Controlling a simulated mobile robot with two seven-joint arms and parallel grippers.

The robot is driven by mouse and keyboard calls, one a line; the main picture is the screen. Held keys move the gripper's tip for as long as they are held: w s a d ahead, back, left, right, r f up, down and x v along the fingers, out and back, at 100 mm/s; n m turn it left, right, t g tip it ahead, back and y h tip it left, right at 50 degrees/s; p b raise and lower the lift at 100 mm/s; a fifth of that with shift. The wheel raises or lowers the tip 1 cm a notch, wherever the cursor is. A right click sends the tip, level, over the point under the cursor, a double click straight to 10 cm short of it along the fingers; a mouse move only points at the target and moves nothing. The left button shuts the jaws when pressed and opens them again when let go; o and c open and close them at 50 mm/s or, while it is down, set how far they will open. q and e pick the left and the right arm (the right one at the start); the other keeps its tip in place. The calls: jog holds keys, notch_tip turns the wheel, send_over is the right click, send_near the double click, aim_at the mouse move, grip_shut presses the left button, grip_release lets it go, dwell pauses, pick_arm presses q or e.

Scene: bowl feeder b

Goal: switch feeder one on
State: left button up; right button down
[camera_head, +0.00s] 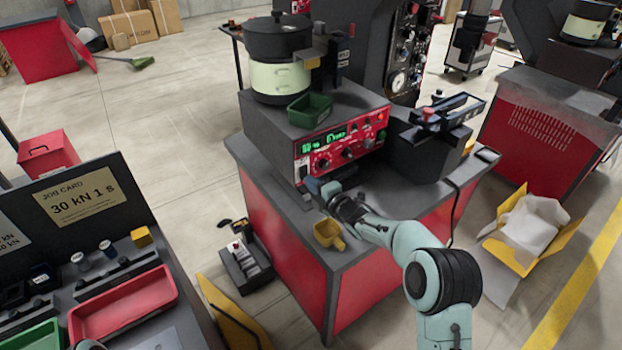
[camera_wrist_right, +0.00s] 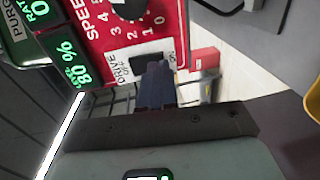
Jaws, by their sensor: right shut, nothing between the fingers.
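The bowl feeder (camera_head: 279,75), with a dark bowl on a pale green drum, stands on a grey control box with a red panel (camera_head: 345,146). The panel has lit green displays, knobs and small buttons. My right gripper (camera_head: 318,186) is shut and empty at the panel's lower left corner. In the right wrist view its dark fingertips (camera_wrist_right: 158,72) overlap the lower part of the black switch (camera_wrist_right: 148,60) marked DRIVE, with OFF and ON. I cannot tell whether they touch it or which way it is set.
A green bin (camera_head: 310,109) sits on the control box beside the bowl. A yellow scoop (camera_head: 329,234) lies on the cabinet top (camera_head: 345,257) near my right arm. A bench with a red tray (camera_head: 123,303) stands at the lower left. An open yellow carton (camera_head: 527,236) is at right.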

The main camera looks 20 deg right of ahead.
pick_arm(q)
jog(key=shift+w+r, duration=0.1)
jog(key=shift+r, duration=0.05)
pick_arm(e)
jog(key=shift+w+a, duration=0.15)
jog(key=shift+w, duration=0.25)
jog(key=shift+f, duration=0.1)
